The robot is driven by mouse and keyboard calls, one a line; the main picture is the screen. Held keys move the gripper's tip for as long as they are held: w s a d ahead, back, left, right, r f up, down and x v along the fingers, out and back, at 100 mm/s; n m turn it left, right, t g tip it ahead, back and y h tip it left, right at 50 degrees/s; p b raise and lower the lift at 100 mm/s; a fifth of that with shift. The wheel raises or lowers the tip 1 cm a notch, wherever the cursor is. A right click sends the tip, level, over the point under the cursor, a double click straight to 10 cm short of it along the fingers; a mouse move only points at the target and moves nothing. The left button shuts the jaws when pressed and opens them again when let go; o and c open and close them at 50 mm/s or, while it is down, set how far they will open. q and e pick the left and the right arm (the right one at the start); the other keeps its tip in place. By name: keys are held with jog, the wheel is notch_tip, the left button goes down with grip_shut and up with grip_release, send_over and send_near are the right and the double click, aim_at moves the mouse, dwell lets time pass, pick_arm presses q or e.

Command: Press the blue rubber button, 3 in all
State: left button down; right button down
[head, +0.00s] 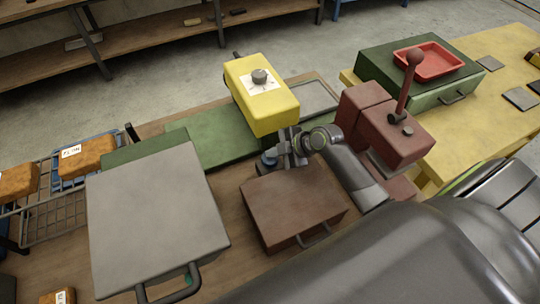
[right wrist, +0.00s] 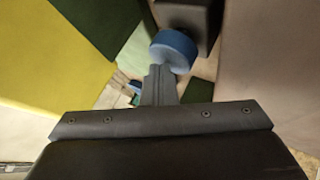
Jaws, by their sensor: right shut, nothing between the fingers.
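The blue rubber button (head: 267,159) shows partly beside my right gripper (head: 282,157), between the yellow box and the brown-red box. In the right wrist view, the round blue button (right wrist: 175,47) lies just beyond the tips of my shut right gripper (right wrist: 161,70). The fingers are together and empty, and they overlap the button's lower edge in that view. I cannot tell whether they touch it. A smaller blue piece (right wrist: 135,87) shows left of the fingers. My left gripper is not in view.
A yellow box (head: 262,100) with a grey knob stands behind the gripper. A brown-red box (head: 290,205) with a handle is in front. A dark red block with a lever (head: 395,130) stands right. A large grey-lidded box (head: 150,215) stands left.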

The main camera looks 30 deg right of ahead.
jog(key=shift+f, duration=0.35)
jog(key=shift+r, duration=0.2)
jog(key=shift+r+p, duration=0.85)
jog(key=shift+r, duration=0.35)
jog(key=shift+r, duration=0.1)
notch_tip(320, 180, up, 5)
jog(key=p, duration=0.3)
jog(key=shift+p, duration=0.4)
dwell(0.4)
